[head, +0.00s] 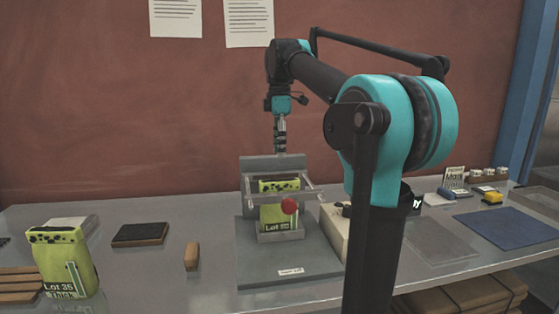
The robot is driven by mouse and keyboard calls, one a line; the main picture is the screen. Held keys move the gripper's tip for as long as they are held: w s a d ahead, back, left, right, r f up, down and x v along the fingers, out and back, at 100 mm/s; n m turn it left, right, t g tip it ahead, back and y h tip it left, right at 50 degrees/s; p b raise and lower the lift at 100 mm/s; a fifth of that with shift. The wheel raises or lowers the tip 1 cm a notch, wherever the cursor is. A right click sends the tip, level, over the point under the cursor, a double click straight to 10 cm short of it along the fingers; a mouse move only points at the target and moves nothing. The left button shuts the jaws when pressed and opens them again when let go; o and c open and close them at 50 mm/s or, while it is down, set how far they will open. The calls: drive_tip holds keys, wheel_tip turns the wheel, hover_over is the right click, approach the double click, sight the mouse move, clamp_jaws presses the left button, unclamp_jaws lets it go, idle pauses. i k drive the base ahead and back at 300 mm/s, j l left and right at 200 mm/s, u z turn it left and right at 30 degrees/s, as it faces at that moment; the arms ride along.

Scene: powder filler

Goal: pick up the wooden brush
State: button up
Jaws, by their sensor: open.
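A small upright tan wooden piece (192,257), which looks like the wooden brush, is on the grey bench left of the filler. Its bristles cannot be made out. My gripper (280,148) points down above the back of the filler (273,163), well to the right of the wooden piece and higher. It is small in the picture, open, and nothing shows in it.
The filler holds a green pouch (274,216) behind a red knob (289,205). A dark wood-edged pad (140,234) and a green "Lot 35 Thick" pouch (66,262) stand left. A blue mat (508,229) lies right. Bench around the wooden piece is clear.

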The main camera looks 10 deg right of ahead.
sight(191, 260)
drive_tip(key=k, duration=1)
